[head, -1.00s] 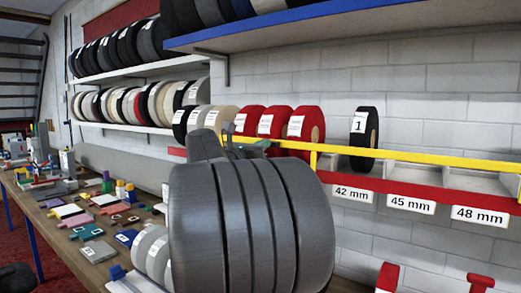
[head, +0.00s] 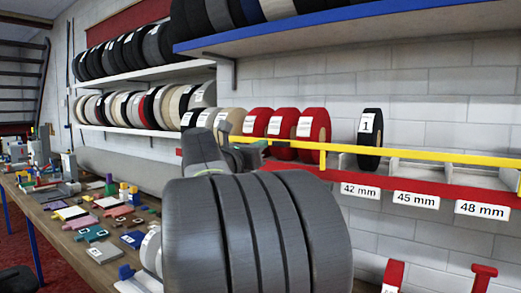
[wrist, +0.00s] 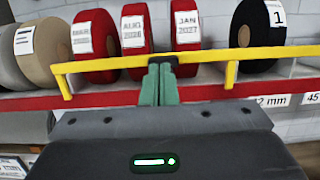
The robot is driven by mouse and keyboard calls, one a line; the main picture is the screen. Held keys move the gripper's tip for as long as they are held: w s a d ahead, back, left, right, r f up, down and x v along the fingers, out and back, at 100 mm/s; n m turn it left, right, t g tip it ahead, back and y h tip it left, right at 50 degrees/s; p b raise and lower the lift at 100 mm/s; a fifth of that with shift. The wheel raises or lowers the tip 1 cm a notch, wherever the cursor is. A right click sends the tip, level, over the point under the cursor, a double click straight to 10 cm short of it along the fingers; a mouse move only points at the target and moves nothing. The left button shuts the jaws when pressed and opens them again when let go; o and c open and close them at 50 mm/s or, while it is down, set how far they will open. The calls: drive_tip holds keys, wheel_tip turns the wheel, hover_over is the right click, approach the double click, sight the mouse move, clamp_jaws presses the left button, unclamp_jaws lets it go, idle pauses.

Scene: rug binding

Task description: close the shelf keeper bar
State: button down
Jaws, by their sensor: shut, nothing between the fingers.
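The yellow keeper bar (head: 400,153) runs along the front of the red-edged shelf (head: 400,178). In the wrist view the bar (wrist: 205,57) stands above the red front edge (wrist: 110,98), with short yellow posts bent down from it. It passes in front of the lower part of the red rolls. My gripper (wrist: 161,80) has green fingers, shut together and empty, with their tips at the bar; whether they touch it I cannot tell. In the head view my gripper (head: 258,149) is mostly hidden behind my arm.
Red rolls (head: 285,130) and a black roll marked 1 (head: 370,138) stand on the shelf, with empty bays to its right. A blue shelf (head: 380,30) hangs above. A workbench with scattered coloured items (head: 103,235) is at left.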

drive_tip(key=r+b+v, duration=0.1)
drive_tip(key=b+v, duration=0.1)
drive_tip(key=v, duration=0.5)
drive_tip(key=shift+s+r, duration=0.15)
drive_tip(key=shift+s, duration=0.3)
drive_tip(key=shift+a, duration=0.1)
